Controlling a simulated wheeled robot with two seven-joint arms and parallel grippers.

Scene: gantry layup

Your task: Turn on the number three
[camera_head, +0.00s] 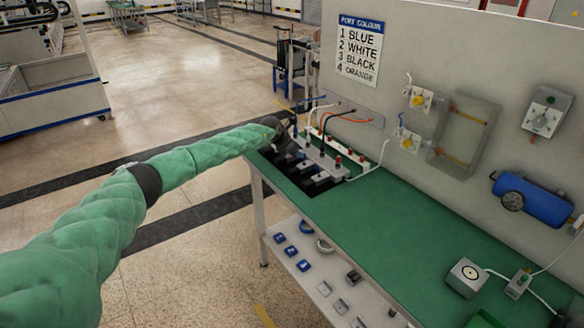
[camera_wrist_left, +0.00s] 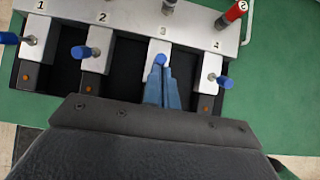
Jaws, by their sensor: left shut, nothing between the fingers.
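The switch panel (camera_wrist_left: 125,45) has grey plates marked 1, 2, 3 and 4. It also shows on the bench in the head view (camera_head: 322,160). The number three switch (camera_wrist_left: 160,59) has a blue tip, right at my left gripper's fingertips; contact is hard to tell. The blue-tipped switches of one (camera_wrist_left: 8,38) and two (camera_wrist_left: 80,52) point left, and that of four (camera_wrist_left: 225,82) points right. My left gripper (camera_wrist_left: 163,80) is shut and empty, over the number three plate. In the head view my arm largely hides it. My right gripper is not in view.
A red plug (camera_wrist_left: 235,12) marked 2 stands behind plate 4. Cables (camera_head: 345,118) run from the panel to the wall. A sign (camera_head: 360,50) lists port colours.

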